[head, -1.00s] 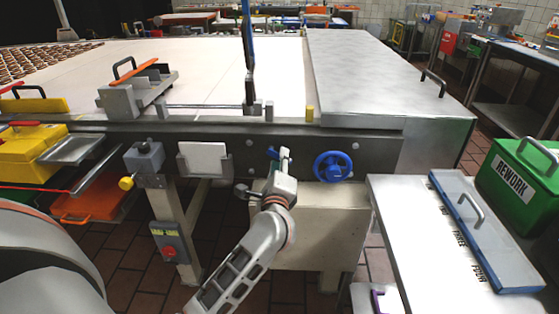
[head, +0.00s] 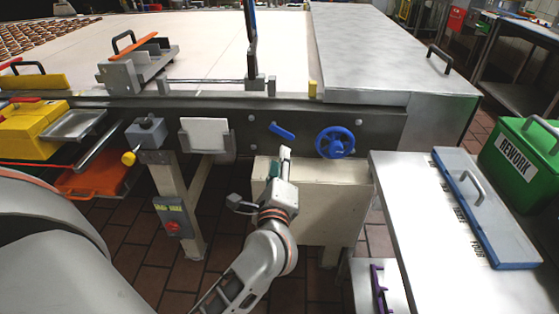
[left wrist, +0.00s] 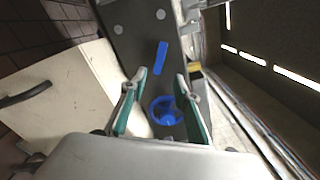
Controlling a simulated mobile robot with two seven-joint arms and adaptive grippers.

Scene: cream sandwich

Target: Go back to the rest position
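My left gripper (head: 262,180) is in front of the cream box below the machine's dark front rail. Its two fingers are spread, and they also stand apart in the left wrist view (left wrist: 161,85) with nothing between them. A blue lever (head: 282,131) sits on the rail above the gripper, slanting, and it shows ahead of the fingers in the left wrist view (left wrist: 160,58). A blue handwheel (head: 335,142) is right of the lever. In the left wrist view the wheel (left wrist: 165,110) appears between the fingers, farther off. My right gripper is not in view.
The cream box (head: 325,185) is close behind the gripper. A steel side table (head: 415,190) with a blue handled lid (head: 485,215) and a green REWORK bin (head: 520,150) is at right. A grey switch box (head: 171,215) hangs at left. Brick-coloured floor lies below.

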